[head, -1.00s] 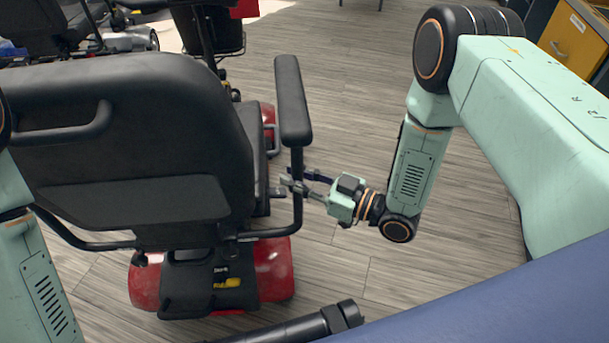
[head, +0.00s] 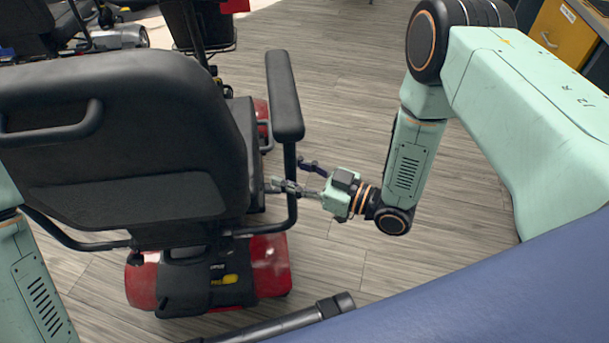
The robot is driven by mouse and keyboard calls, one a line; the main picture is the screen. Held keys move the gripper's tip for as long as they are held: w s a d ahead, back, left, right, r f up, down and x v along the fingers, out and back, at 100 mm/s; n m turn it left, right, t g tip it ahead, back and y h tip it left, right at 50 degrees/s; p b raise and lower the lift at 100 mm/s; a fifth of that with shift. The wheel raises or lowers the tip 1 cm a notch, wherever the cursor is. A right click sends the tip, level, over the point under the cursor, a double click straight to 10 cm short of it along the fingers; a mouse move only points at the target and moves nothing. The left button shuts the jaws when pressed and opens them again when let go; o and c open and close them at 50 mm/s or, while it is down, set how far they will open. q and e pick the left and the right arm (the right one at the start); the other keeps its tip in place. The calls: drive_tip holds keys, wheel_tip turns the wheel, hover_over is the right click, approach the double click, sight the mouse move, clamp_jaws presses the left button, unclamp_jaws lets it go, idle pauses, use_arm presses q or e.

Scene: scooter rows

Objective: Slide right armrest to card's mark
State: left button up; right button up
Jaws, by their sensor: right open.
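The scooter's right armrest (head: 284,95) is a long black pad on a black post (head: 291,185), to the right of the black seat back (head: 120,130). My right gripper (head: 287,180) is open at the post, low under the pad. One finger reaches across the post and the other shows a little to its right and higher. I cannot tell whether either finger touches the post. My left gripper is not in view; only part of my left arm shows at the left edge. No card or mark can be made out.
The scooter's red rear body (head: 265,265) sits below the seat. A dark bar (head: 315,318) lies low in front. More scooters (head: 110,35) stand at the upper left. A yellow drawer front (head: 562,32) is at the upper right. Wood-look floor (head: 340,90) is clear right of the armrest.

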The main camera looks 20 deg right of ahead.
drive_tip(key=v, duration=1.2)
drive_tip(key=shift+a, duration=0.1)
drive_tip(key=s+d+f+m+g+h+p, duration=0.1)
drive_tip(key=s+f+m+g+h, duration=0.55)
drive_tip(key=f, duration=0.65)
drive_tip(key=s+r+m+g+h+p, duration=0.3)
drive_tip(key=s+r+g+h, duration=0.1)
drive_tip(key=s, duration=1.2)
drive_tip(key=d+g+h, duration=0.1)
drive_tip(key=h, duration=0.1)
drive_tip(key=shift+g+h+p, duration=0.35)
drive_tip(key=shift+p, duration=0.05)
drive_tip(key=shift+s, duration=0.1)
